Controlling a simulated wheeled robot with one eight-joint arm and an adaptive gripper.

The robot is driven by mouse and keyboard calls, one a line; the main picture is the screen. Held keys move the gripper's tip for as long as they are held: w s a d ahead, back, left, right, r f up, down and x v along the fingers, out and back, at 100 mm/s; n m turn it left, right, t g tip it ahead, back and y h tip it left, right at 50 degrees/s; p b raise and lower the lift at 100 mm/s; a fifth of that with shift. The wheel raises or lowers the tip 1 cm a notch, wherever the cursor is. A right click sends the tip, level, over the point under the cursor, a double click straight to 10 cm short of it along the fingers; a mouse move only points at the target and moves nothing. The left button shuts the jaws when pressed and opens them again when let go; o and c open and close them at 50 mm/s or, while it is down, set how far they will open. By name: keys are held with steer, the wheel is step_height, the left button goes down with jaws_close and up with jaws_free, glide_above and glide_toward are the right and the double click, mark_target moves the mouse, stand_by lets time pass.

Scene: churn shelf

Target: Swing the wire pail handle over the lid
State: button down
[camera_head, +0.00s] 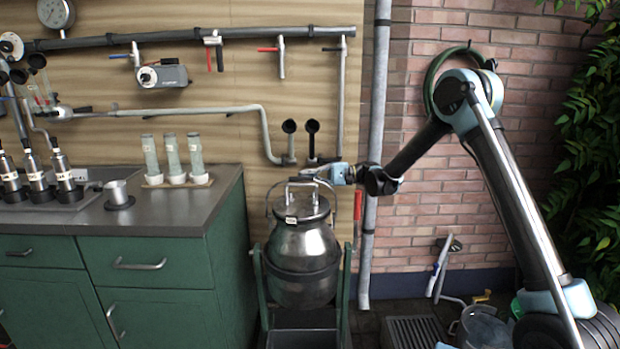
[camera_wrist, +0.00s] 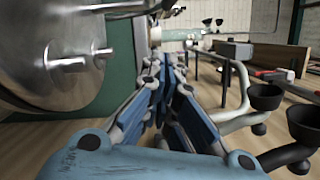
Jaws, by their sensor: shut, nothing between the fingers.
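The metal pail (camera_head: 303,252) is a round steel churn hanging upright in a green stand. Its lid (camera_head: 303,211) is on top, with a raised grip (camera_head: 303,187). A thin wire handle (camera_head: 268,203) arches about the lid's height; how far it is tilted is hard to tell. My gripper (camera_head: 312,172) reaches in from the right, just above and behind the lid grip, with its fingers shut and empty. In the wrist view my shut fingers (camera_wrist: 165,85) point away from the camera, with the steel pail (camera_wrist: 55,45) close on their left.
Two black cups on pipes (camera_head: 289,127) stand on the panel behind the pail, and also show right of my fingers in the wrist view (camera_wrist: 266,97). A green cabinet with a steel counter (camera_head: 215,190) stands left. A grey vertical pipe (camera_head: 377,110) passes behind my arm.

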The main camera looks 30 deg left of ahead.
steer(key=v, duration=0.9)
steer(key=shift+d+r, duration=0.15)
steer(key=shift+d, duration=0.1)
steer(key=shift+w, duration=0.15)
steer(key=s+d+r+m+t+h, duration=0.2)
steer(key=d+t, duration=0.3)
steer(key=d, duration=1)
steer(key=s+d+r+m+t+h, duration=0.1)
steer(key=s+d+r+t+h, duration=0.3)
steer(key=d, duration=1)
steer(key=s+d+f+t+h, duration=0.2)
steer(key=s+d+f, duration=0.3)
steer(key=d, duration=0.6)
steer(key=s+d+f+m+t+h, duration=0.1)
steer(key=s+d+f, duration=0.5)
steer(key=d, duration=0.6)
steer(key=s+d+f+m+t+h, duration=0.1)
steer(key=s+d+f+t+h, duration=0.2)
steer(key=d, duration=0.9)
steer(key=s+f+h, duration=0.1)
steer(key=s+f, duration=0.2)
steer(key=shift+s+h, duration=0.25)
steer(key=shift+h, duration=0.05)
